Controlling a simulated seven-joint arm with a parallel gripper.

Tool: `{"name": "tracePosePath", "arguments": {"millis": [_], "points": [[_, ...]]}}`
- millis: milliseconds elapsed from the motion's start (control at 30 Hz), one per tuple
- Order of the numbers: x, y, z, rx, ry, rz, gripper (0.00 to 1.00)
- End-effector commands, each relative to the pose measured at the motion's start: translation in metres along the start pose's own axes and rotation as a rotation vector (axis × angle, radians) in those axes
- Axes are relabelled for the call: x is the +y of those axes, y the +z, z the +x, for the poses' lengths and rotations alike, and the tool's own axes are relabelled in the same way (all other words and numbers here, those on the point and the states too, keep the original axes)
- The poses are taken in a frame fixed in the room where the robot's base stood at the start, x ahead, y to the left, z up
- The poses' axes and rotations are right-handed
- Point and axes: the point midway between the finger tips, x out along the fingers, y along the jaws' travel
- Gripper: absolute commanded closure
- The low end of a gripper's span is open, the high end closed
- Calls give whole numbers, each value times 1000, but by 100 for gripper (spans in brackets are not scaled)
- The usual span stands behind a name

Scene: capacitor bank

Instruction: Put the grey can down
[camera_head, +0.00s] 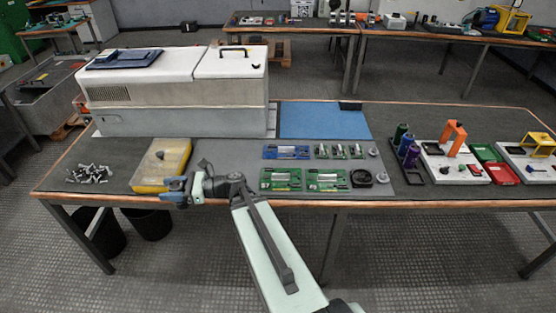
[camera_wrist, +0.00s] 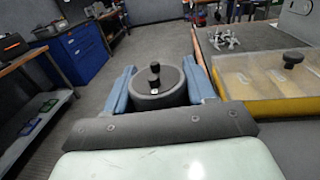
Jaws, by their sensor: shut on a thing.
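The grey can (camera_wrist: 153,98) is a short dark grey cylinder with two black terminals on its top, seen in the wrist view. My gripper (camera_wrist: 158,75) is shut on it, with one blue finger on each side. In the head view my gripper (camera_head: 174,188) is by the table's front edge, at the front right corner of the yellow tray. I cannot make out the can clearly there. In the wrist view, floor shows beyond the can, and its underside is hidden.
The yellow tray (camera_head: 145,186) has a clear lid with a dark knob. Loose metal bolts (camera_head: 90,174) lie left of it. Green boards (camera_head: 281,180) and a blue board (camera_head: 286,152) lie to the right. A white machine (camera_head: 170,105) stands behind.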

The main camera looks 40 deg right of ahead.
Motion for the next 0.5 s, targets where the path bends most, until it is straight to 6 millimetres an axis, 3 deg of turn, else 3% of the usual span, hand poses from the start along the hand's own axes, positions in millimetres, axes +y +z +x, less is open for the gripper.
{"name": "tracePosePath", "arguments": {"millis": [500], "points": [[-79, 12, -126, 0, -242, 0, 93]]}}
